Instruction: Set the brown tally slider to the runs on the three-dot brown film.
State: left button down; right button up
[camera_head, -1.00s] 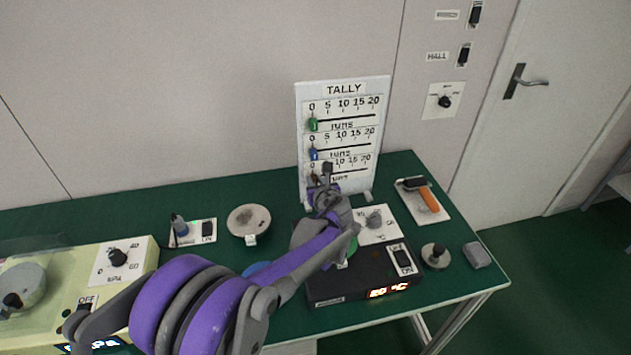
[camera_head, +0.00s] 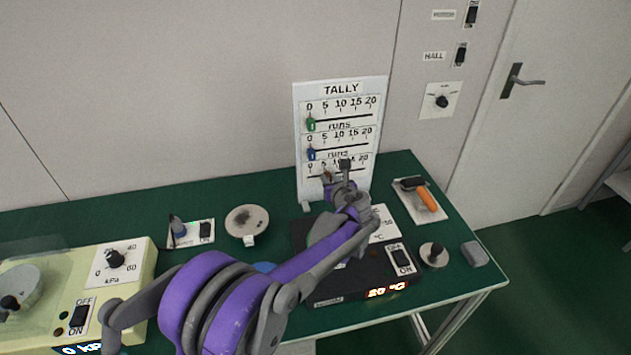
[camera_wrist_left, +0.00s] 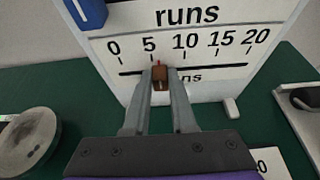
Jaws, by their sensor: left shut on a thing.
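The white tally board (camera_head: 300,135) stands at the back of the green table with three scales from 0 to 20. My left gripper (camera_head: 328,174) is at the lowest scale. In the left wrist view its two fingers (camera_wrist_left: 160,84) are shut on the brown slider (camera_wrist_left: 161,76). The slider's red pointer is just right of the 5 mark, well left of 10. The green slider (camera_head: 311,124) and blue slider (camera_head: 311,154) sit at 0 on the upper scales. I see no brown film with three dots in these frames. My right gripper is not in view.
A black heater box (camera_head: 330,292) with a lit display lies below my left arm. A round grey dish (camera_head: 247,220) is to the left. An orange-handled tool (camera_head: 426,197) lies on a white plate at right. A pale green machine (camera_head: 40,300) fills the front left.

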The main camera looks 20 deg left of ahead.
pick_arm(q)
jog(key=w+d, duration=0.2)
jog(key=shift+d, duration=0.35)
jog(key=c, duration=0.7)
grip_release()
jog(key=shift+s, duration=0.1)
send_near(337, 173)
jog(key=v, duration=0.5)
